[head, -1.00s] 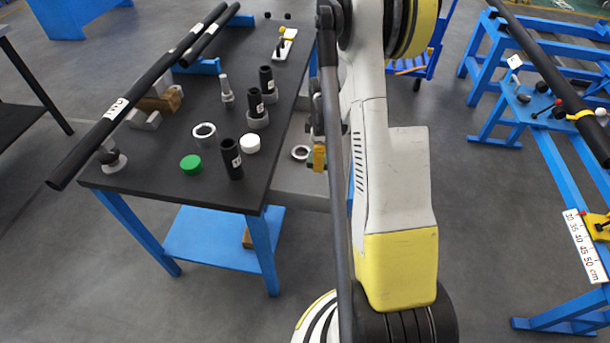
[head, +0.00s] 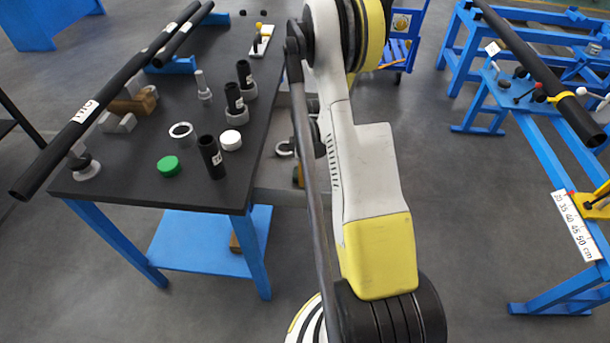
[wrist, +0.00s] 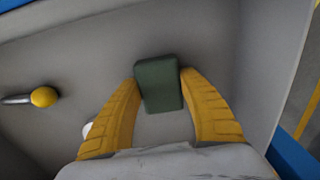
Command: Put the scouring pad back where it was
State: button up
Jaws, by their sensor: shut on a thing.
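The scouring pad is a dark green block (wrist: 158,84) in the middle of the wrist view. My gripper (wrist: 158,76) has its two yellow fingers on either side of the pad and is shut on it. Pad and fingertips are over the pale grey floor of a walled container (wrist: 210,40); I cannot tell whether the pad touches that floor.
A yellow-ended tool (wrist: 43,97) lies at the left in the wrist view. In the head view, a dark table (head: 130,183) holds black tubes, a green cap (head: 168,166) and a white cap (head: 230,140). A blue rack (head: 480,115) stands at the right.

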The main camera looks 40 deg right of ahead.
jog(key=shift+f, duration=0.25)
jog(key=o, duration=1.2)
jog(key=shift+c, duration=0.2)
jog(key=shift+r, duration=0.1)
